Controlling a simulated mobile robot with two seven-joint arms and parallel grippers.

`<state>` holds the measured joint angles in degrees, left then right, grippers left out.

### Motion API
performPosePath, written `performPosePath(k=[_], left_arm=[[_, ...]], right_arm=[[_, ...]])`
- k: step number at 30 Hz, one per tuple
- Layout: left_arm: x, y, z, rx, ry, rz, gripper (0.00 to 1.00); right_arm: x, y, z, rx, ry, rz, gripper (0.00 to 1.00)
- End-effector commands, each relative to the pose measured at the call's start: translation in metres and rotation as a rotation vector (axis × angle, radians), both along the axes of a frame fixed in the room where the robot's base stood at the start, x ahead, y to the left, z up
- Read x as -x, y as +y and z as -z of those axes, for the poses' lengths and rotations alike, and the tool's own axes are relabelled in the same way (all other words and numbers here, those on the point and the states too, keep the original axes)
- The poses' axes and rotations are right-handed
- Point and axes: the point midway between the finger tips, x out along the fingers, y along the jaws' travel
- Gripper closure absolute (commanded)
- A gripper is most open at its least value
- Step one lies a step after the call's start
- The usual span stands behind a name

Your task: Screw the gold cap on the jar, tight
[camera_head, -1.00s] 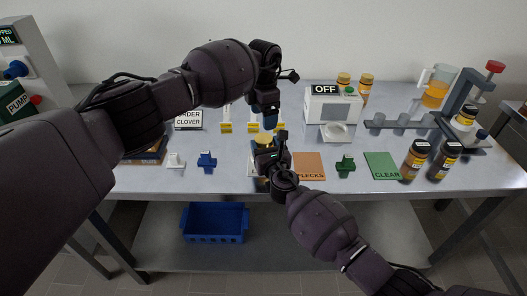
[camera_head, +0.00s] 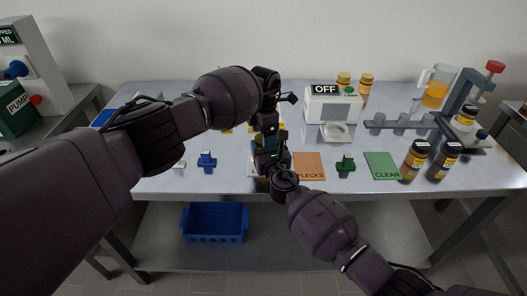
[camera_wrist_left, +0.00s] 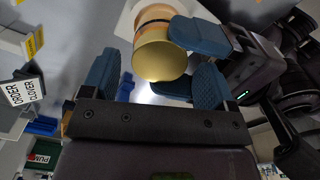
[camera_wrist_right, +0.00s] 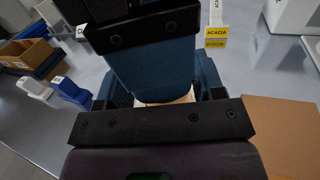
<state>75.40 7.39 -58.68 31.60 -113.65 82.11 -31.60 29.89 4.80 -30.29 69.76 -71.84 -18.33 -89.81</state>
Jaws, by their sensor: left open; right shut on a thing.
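The gold cap (camera_wrist_left: 160,58) shows from above in the left wrist view, at the top of the jar (camera_wrist_left: 155,14). A dark line runs between cap and jar; I cannot tell how tightly the cap sits. My right gripper (camera_head: 268,160) is shut on the jar, its blue fingers on either side of it in the left wrist view. My left gripper (camera_wrist_left: 155,80) is open, its fingers pointing down over the cap, apart from it. In the head view the left gripper (camera_head: 266,130) is directly above the right one and hides cap and jar. The right wrist view shows only a pale sliver of jar (camera_wrist_right: 168,98).
An orange flecks mat (camera_head: 309,165) and a green clear mat (camera_head: 382,165) lie to the right, with a green fixture (camera_head: 345,164) between them. Dark amber jars (camera_head: 415,158) stand beyond. A blue fixture (camera_head: 207,160) stands left. A white box reading OFF (camera_head: 333,106) stands behind.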

Motion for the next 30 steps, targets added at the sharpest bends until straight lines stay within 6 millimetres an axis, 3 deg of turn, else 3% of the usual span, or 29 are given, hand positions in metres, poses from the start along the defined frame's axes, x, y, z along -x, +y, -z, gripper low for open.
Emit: performPosePath(k=[6, 15, 25, 30], left_arm=[[0.0004, 0.0001, 0.0125, 0.000, 0.001, 0.000, 0.20], [0.0002, 0.0002, 0.0135, 0.000, 0.000, 0.000, 0.20], [0.0003, 0.0002, 0.0133, 0.000, 0.000, 0.000, 0.69], [0.0004, 0.0002, 0.0133, -0.001, 0.000, 0.033, 0.71]], right_arm=[[0.0001, 0.0001, 0.0003, 0.000, 0.001, 0.000, 1.00], [0.0001, 0.0001, 0.0004, 0.000, 0.001, 0.000, 1.00], [0.0001, 0.0000, 0.0004, 0.000, 0.001, 0.000, 1.00], [0.0001, -0.0001, 0.0003, 0.000, 0.001, 0.000, 1.00]])
